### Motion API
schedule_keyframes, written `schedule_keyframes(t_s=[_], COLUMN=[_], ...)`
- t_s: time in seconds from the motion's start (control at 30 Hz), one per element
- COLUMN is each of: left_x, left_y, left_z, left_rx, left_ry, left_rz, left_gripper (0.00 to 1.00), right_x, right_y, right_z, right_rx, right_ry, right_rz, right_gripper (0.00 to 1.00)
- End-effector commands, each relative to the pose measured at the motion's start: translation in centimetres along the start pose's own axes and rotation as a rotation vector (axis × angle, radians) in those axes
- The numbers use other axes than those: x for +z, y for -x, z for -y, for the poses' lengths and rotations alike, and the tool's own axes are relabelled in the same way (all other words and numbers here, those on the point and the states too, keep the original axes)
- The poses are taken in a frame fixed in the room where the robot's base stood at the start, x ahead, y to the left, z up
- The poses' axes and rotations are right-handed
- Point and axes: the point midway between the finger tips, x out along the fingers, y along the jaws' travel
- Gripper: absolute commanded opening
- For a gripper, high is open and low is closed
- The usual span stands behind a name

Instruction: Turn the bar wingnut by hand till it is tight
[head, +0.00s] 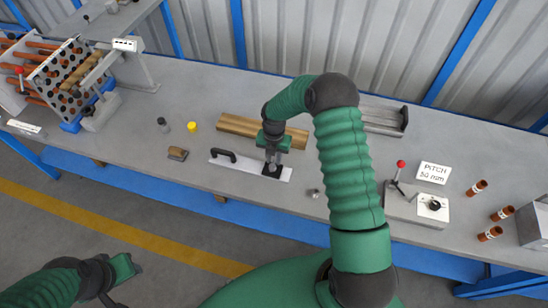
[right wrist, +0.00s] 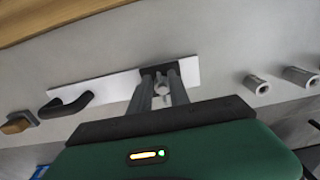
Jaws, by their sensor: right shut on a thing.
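A flat white bar (head: 250,168) with a black handle (head: 222,155) lies on the grey bench. A small black block sits at its right end, also seen in the right wrist view (right wrist: 150,70). My right gripper (head: 271,168) reaches down over that block. In the right wrist view its two fingers stand on either side of the small grey bar wingnut (right wrist: 161,86) and are shut on it. The wingnut is hidden by the gripper in the head view. My left gripper (head: 125,282) is at the lower left, away from the bench; its jaws do not show clearly.
A brass-coloured bar (head: 238,125) lies behind the white bar. A brown block (head: 178,154) is to the left, and a small grey cylinder (head: 315,193) to the right. A red-knobbed lever fixture (head: 400,190) stands further right. A tube rack (head: 65,75) stands far left.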

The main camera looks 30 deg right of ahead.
Motion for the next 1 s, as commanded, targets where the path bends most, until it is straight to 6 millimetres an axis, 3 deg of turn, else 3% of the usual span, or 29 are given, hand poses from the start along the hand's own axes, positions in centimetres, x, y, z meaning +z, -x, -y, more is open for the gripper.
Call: schedule_keyframes(t_s=[0.53, 1.0], left_x=[-0.02, -0.10], left_y=[0.09, 0.44], left_z=[0.00, 0.00], left_rx=[0.000, 0.000], left_ry=[0.000, 0.000], left_rz=[0.000, 0.000], left_gripper=[0.36, 0.36], right_x=[-0.08, -0.21], right_y=[-0.06, -0.02], right_z=[0.34, 0.87], right_rx=[-0.005, -0.004], right_ry=[-0.070, -0.448], right_rz=[-0.002, -0.001], right_gripper=[0.00, 0.00])
